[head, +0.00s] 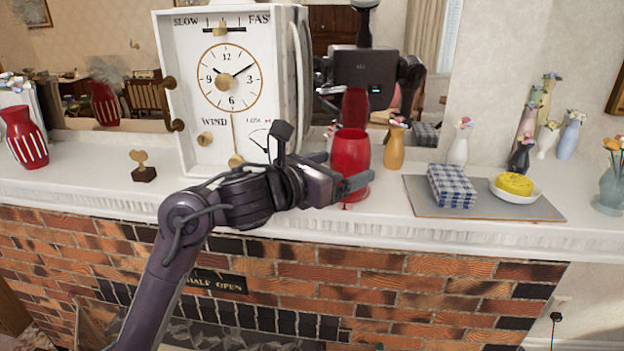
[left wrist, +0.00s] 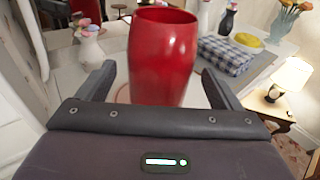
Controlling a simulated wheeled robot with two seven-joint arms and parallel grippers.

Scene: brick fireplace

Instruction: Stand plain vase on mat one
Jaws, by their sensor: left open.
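A plain red vase (head: 350,152) stands upright on the white mantel, right of the clock. My left gripper (head: 343,172) is open around its lower part. In the left wrist view the plain vase (left wrist: 162,60) rises between the two fingers, with a gap on each side. A thin reddish ring (left wrist: 122,94) shows on the mantel beside the vase's base; I cannot tell whether it marks a mat. A red vase with white stripes (head: 24,137) stands at the far left. No mat labelled one is readable. My right gripper is not in view.
A large white clock (head: 238,90) stands close left of my gripper. To the right are an orange vase (head: 395,146), a white vase (head: 458,150), and a grey mat (head: 425,200) bearing a checked cloth (head: 452,187) and a yellow item in a bowl (head: 514,188). A mirror is behind.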

